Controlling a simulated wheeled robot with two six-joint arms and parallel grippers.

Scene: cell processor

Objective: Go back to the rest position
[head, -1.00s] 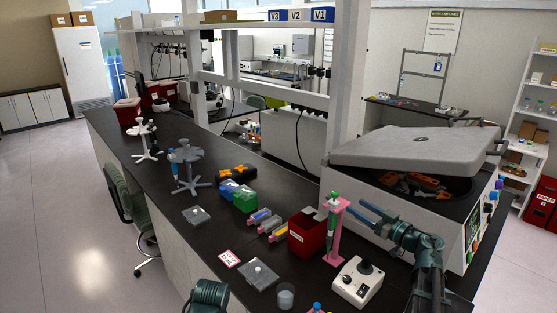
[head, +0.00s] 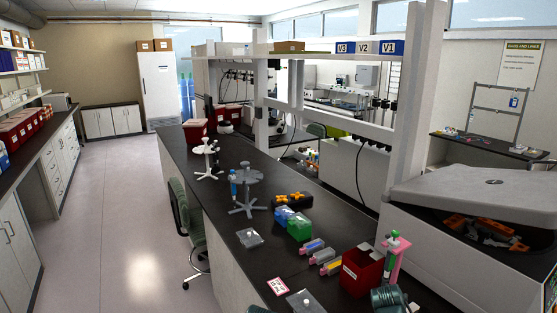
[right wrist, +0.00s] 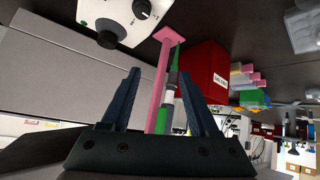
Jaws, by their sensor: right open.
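My right gripper shows in the right wrist view (right wrist: 162,85), its two dark blue fingers spread and nothing shut between them. A pink stand (right wrist: 161,85) and a green, white and black pipette (right wrist: 170,85) appear in the gap between the fingers; I cannot tell how far beyond the fingertips they are. In the head view the pink stand (head: 398,262) stands beside a red box (head: 362,274). My left gripper is out of view.
A large grey machine with a raised lid (head: 480,205) stands at the right, orange parts inside. A white knobbed device (right wrist: 118,18) is near the stand. Racks, grey stands and colored blocks line the dark bench (head: 225,200). The floor to the left (head: 125,215) is clear.

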